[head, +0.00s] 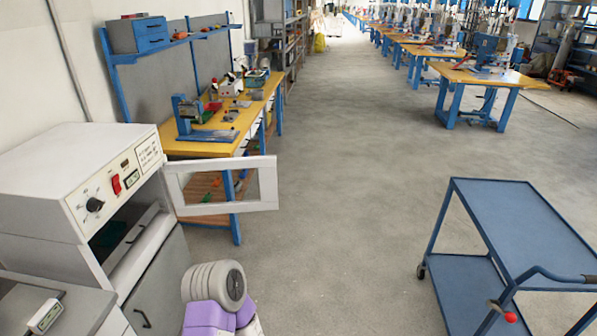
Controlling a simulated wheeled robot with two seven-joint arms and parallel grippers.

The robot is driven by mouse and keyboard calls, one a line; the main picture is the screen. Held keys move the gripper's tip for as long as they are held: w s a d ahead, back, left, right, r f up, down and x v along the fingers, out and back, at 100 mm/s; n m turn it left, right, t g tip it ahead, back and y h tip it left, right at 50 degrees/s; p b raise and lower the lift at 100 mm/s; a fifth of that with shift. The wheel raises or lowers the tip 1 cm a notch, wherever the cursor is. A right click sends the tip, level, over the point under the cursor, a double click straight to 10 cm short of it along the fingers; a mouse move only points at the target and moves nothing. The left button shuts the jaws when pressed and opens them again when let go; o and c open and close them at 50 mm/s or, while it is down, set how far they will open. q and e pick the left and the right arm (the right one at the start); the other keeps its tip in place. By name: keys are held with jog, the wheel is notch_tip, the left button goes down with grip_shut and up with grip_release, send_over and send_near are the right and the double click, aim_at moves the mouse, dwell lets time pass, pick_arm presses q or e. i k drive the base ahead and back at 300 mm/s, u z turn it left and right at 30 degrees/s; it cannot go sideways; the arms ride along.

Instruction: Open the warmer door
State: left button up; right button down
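The warmer (60,190) is a white box unit on the left with a control panel bearing a black knob and a red switch. Its door (269,189), a white frame with a window, stands swung out from the far side of the warmer's front, well open. The dark opening (120,222) of the warmer shows below the panel. A purple and grey part of my own arm rises at the bottom, in front of the warmer. No gripper fingers are visible in the head view.
A blue cart (520,225) with a red ball on its handle side stands at the right. A yellow-topped workbench (205,148) stands behind the door. Grey floor (350,200) is clear between warmer and cart. More benches line the far right.

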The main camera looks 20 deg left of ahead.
aim_at(266, 165)
jog(key=z, duration=0.2)
jog(key=i, duration=1.9)
jog(key=u, duration=1.3)
jog(key=i, duration=0.95)
jog(key=u, duration=1)
